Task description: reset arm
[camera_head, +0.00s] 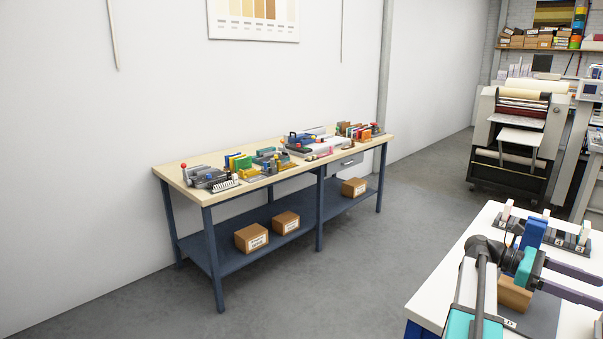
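My arm (480,280), with teal and grey joints, reaches in at the lower right over a white-topped table (436,290). My gripper (586,287) points to the right, with its two dark purple-grey fingers apart. White tabletop shows between them and I see nothing held. The finger ends run to the right edge of the picture, so the very tips may be cut off. A brown block or box (514,295) is partly hidden behind the arm.
A dark rack (570,238) with white-topped pieces is at this table's back edge. A wooden-topped workbench (165,172) with tools and boxes stands along the left wall. A roller machine (515,140) stands at the back right. Grey floor between is clear.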

